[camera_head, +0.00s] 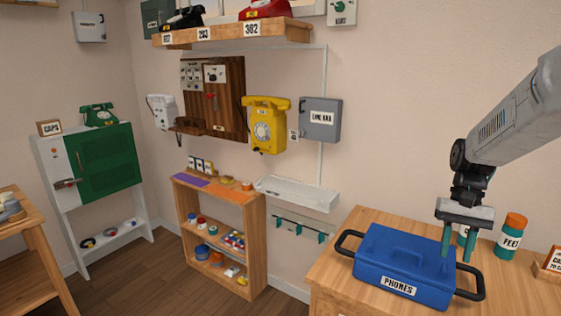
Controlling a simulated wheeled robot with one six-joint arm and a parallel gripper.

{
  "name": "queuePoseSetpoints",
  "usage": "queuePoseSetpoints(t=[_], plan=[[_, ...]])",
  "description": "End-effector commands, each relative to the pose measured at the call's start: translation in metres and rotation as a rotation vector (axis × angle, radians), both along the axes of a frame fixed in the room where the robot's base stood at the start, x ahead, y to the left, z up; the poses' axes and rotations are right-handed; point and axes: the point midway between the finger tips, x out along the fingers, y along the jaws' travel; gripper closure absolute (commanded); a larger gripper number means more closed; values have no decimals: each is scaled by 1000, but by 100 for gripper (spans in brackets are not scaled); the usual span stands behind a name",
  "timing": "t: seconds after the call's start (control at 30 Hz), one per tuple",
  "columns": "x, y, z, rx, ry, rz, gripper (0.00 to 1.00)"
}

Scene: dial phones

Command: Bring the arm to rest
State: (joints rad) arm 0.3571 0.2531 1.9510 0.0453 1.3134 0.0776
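My gripper (459,244) is at the right, with its two green fingers pointing down over the right part of a blue box (395,262) labelled PHONES. The fingers are apart, with a gap between them, and nothing shows between the tips. I cannot tell whether the fingertips touch the box. My arm (510,115) comes in from the upper right edge.
The box stands on a wooden table (340,270). A green FEET jar (511,236) with an orange lid and another jar stand close behind my gripper. A yellow dial phone (266,125) and a grey LINE box (320,120) hang on the wall.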

Motion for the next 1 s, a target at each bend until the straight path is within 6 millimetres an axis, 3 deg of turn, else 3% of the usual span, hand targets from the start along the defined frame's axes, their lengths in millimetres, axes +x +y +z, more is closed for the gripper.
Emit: queuePoseSetpoints(t=[0.1,0.3,0.6,0.8,1.0], plan=[[-37,30,26,-19,-49,67,67],[-102,75,55,-52,-142,181,67],[-193,123,69,-98,-309,340,67],[-228,139,74,-117,-417,409,67],[-234,145,85,-125,-482,440,67]])
